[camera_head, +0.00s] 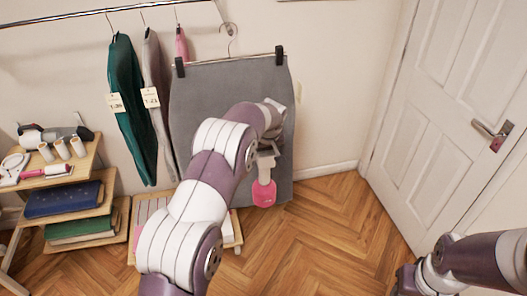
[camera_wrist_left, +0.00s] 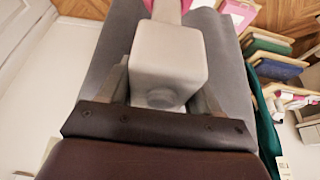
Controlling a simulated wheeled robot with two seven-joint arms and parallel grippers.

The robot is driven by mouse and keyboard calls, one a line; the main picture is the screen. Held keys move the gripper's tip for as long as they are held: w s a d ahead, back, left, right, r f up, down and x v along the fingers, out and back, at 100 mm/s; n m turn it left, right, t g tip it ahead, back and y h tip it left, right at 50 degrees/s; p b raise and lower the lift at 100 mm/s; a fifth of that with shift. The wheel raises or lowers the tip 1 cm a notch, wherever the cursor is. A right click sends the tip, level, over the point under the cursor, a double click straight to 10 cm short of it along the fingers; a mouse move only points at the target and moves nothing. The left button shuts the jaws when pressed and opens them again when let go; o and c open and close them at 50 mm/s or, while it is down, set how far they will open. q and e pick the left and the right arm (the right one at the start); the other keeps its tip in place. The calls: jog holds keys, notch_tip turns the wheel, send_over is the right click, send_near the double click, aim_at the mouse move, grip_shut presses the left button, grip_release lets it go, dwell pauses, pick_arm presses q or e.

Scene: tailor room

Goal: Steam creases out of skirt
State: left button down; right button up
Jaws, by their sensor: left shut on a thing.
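A grey skirt (camera_head: 208,92) hangs from a hanger with two black clips on the rail. My left arm reaches across the front of it. My left gripper (camera_head: 268,150) is shut on a white and pink steamer (camera_head: 264,192), in front of the skirt's lower right part. In the left wrist view the steamer's pale block-shaped body (camera_wrist_left: 165,58) sits between the fingers, with the grey skirt (camera_wrist_left: 108,55) behind it. I cannot tell whether the steamer touches the cloth. My right arm shows at the lower right; its fingertips are not visible.
Green trousers (camera_head: 125,90) and a grey-brown garment (camera_head: 154,75) with price tags hang left of the skirt. A wooden shelf (camera_head: 90,165) with spools and folded cloth stands at the left. A white door (camera_head: 455,110) is at the right. The wooden floor between is clear.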

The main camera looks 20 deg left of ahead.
pick_arm(q)
jog(key=shift+r, duration=0.1)
dwell(0.5)
jog(key=shift+s+a+f+b, duration=0.2)
jog(key=shift+a+f+b, duration=0.25)
jog(key=shift+f+b, duration=0.05)
jog(key=s+a+f+b, duration=0.4)
jog(key=a+f+b, duration=0.1)
jog(key=a+f, duration=0.1)
jog(key=shift+s+a+f, duration=0.2)
jog(key=shift+s+a, duration=0.05)
jog(key=shift+a, duration=0.4)
jog(key=shift+d, duration=0.1)
dwell(1.5)
jog(key=shift+w+d+f+b, duration=0.85)
jog(key=shift+w+d, duration=0.2)
jog(key=shift+d, duration=0.65)
jog(key=shift+w+d+f+b, duration=0.75)
jog(key=shift+w+d+f, duration=0.25)
jog(key=shift+d, duration=0.7)
jog(key=shift+w+d+f+b, duration=0.85)
jog(key=shift+w+d, duration=0.25)
jog(key=shift+d, duration=0.6)
